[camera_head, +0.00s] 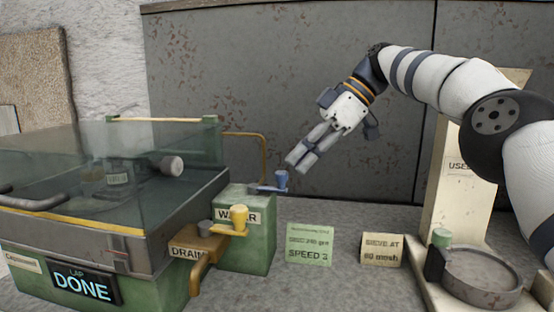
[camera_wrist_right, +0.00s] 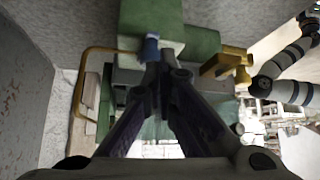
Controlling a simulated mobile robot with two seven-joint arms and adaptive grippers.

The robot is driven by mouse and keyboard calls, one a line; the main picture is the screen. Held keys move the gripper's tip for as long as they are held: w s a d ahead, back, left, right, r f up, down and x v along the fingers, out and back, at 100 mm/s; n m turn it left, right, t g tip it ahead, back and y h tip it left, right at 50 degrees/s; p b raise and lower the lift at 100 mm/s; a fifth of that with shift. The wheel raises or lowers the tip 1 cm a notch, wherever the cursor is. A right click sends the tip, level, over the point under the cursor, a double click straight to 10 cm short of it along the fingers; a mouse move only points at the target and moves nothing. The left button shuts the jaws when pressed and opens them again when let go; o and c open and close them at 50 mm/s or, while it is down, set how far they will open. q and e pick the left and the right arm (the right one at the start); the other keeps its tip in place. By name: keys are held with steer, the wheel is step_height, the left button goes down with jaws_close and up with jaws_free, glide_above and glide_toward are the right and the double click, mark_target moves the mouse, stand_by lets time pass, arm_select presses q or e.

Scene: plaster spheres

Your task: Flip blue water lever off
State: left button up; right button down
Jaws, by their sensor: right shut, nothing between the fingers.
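The blue lever (camera_head: 281,180) stands with a knob at the back of the green box labelled WATER (camera_head: 245,252) in the head view. My right gripper (camera_head: 297,164) is shut and empty, pointing down and left, just above and right of the blue lever. In the right wrist view the blue lever (camera_wrist_right: 151,48) shows just beyond the shut fingertips (camera_wrist_right: 163,62), partly covered by them. I cannot tell whether they touch. My left gripper is not in view.
A yellow lever (camera_head: 239,218) sits at the box's front, near the DRAIN valve (camera_head: 195,246). The glass-lidded machine (camera_head: 110,180) shows DONE at left. A yellow pipe (camera_head: 264,150) rises behind. Speed card (camera_head: 310,246), sieve card (camera_head: 382,250) and round pan (camera_head: 480,277) stand right.

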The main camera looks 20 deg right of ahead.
steer(key=s+d, duration=0.2)
steer(key=d, duration=0.5)
steer(key=shift+f, duration=0.1)
